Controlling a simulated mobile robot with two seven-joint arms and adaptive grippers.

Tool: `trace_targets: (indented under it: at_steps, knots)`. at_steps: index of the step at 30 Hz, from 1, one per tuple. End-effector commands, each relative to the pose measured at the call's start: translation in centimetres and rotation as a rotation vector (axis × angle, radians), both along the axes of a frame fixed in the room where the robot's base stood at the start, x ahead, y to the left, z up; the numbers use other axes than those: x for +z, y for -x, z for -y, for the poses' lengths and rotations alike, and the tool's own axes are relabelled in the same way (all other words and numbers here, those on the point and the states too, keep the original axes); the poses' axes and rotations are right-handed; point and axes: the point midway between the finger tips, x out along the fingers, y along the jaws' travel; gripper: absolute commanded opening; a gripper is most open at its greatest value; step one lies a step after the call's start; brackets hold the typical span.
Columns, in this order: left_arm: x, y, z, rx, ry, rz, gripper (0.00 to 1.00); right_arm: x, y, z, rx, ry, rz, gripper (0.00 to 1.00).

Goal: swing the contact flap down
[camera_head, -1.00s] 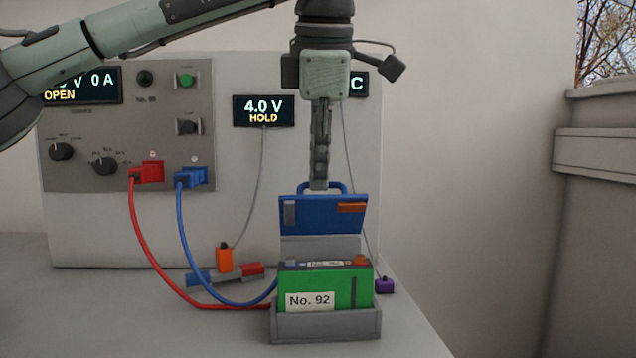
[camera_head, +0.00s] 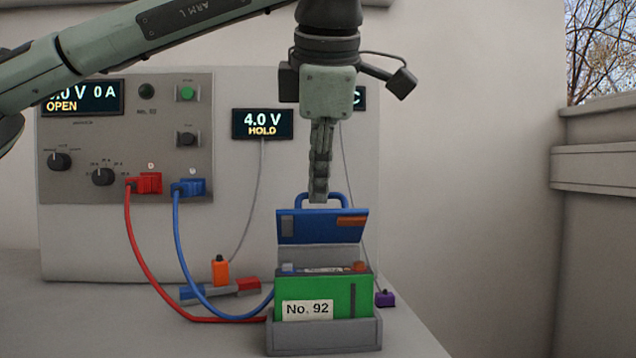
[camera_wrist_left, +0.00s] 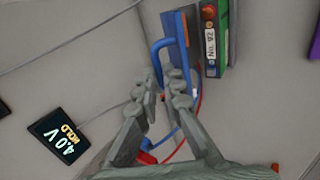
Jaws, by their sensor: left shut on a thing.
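The blue contact flap (camera_head: 321,226) stands raised above the back of the green battery (camera_head: 335,297), which is labelled No. 92. The battery sits in a grey cradle (camera_head: 325,337). The flap's blue handle loop is at its top edge, and it also shows in the left wrist view (camera_wrist_left: 157,58). My left gripper (camera_head: 319,196) points straight down, shut on the handle. In the left wrist view its fingertips (camera_wrist_left: 167,88) close around the handle bar. The flap's hinge is hidden behind the battery. My right gripper is not in view.
A cycler panel (camera_head: 127,140) stands behind, with a red plug (camera_head: 147,183) and a blue plug (camera_head: 188,188) whose cables run to the cradle. A 4.0 V HOLD display (camera_head: 262,124) is on the wall. An orange probe (camera_head: 220,271) and purple block (camera_head: 385,299) lie nearby.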

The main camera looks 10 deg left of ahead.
Motion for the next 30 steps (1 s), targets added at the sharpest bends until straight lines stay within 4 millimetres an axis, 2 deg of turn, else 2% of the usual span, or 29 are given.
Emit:
trace_targets:
  at_steps: [11, 12, 14, 23, 26, 30]
  knots:
    - [0.0, 0.0, 0.1, -0.002, 0.001, 0.003, 0.00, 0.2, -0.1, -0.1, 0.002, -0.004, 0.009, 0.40]
    - [0.0, 0.0, 0.1, -0.002, 0.001, 0.003, 0.09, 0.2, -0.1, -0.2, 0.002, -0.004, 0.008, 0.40]
    - [0.0, 0.0, 0.1, -0.002, 0.001, 0.003, 0.16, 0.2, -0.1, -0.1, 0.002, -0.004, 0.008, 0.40]
    - [0.1, 0.1, 0.0, -0.001, 0.000, 0.002, 0.17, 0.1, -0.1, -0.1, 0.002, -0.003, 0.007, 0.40]
    - [0.6, 0.4, 0.1, -0.001, 0.000, 0.003, 0.17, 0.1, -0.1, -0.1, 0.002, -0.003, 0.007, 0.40]
    - [2.5, 1.7, 0.5, -0.003, 0.001, 0.005, 0.17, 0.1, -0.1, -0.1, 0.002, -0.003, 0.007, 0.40]
